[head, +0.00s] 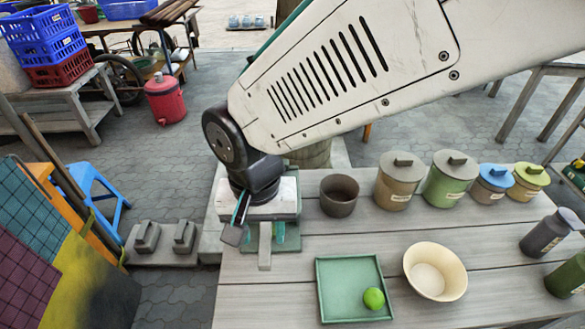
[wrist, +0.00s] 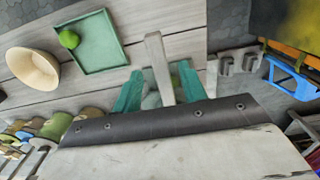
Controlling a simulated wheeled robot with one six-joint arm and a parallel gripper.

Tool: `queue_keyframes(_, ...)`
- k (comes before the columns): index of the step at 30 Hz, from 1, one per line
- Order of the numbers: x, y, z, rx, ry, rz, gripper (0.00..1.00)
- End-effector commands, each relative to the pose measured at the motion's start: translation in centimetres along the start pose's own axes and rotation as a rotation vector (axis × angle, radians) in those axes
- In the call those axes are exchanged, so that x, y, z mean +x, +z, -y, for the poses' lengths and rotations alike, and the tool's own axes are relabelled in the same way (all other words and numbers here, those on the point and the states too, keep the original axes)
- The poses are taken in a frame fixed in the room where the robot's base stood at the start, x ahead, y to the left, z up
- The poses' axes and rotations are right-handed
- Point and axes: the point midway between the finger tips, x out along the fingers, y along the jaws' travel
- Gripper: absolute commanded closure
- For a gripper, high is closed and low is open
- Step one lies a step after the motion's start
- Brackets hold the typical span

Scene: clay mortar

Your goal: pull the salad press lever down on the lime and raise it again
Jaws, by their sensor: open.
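The lime (head: 373,298) lies on the square green tray (head: 322,290), toward its lower right corner. It also shows on the tray in the wrist view (wrist: 69,39). The salad press (head: 290,242) stands at the table's left end, mostly hidden under my arm and gripper. Its pale grey lever (head: 264,256) sticks out toward the front. My gripper (head: 264,232) is over the press. In the wrist view the lever (wrist: 153,48) runs between my two green fingers (wrist: 160,76), with gaps on both sides. My gripper is open; I cannot tell whether a finger touches the lever.
A cream bowl (head: 435,272) stands right of the tray. A brown cup (head: 339,195) and several lidded jars (head: 450,180) line the back of the table. Dark bottles (head: 550,234) stand at the right. Bare planks lie between press and tray.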

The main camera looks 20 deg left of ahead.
Motion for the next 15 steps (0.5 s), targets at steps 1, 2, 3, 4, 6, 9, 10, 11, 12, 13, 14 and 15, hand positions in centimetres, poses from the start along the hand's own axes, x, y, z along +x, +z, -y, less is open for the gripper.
queue_keyframes(1, 0.9, 0.1, -0.1, 0.000, 0.003, 0.003, 0.58)
queue_keyframes(2, 1.3, 0.0, -0.1, 0.000, 0.003, 0.003, 0.58)
queue_keyframes(3, 1.7, 0.0, -0.1, 0.000, 0.002, 0.002, 0.58)
queue_keyframes(4, 2.0, 0.0, -0.1, 0.000, 0.001, 0.001, 0.58)
queue_keyframes(6, 2.5, 0.0, -0.1, 0.000, 0.001, 0.001, 0.58)
queue_keyframes(9, 2.9, 0.0, -0.1, 0.000, 0.000, 0.000, 0.58)
queue_keyframes(10, 2.9, 0.0, -0.1, 0.000, 0.000, 0.000, 0.58)
queue_keyframes(11, 2.9, 0.0, -0.1, 0.000, 0.000, 0.000, 0.58)
queue_keyframes(12, 2.9, 0.0, -0.1, 0.000, 0.000, 0.000, 0.58)
queue_keyframes(13, 2.9, 0.0, -0.1, 0.000, 0.000, 0.000, 0.58)
queue_keyframes(14, 2.9, 0.0, -0.1, 0.000, 0.000, 0.000, 0.58)
queue_keyframes(15, 2.9, 0.0, -0.1, 0.000, 0.000, 0.000, 0.58)
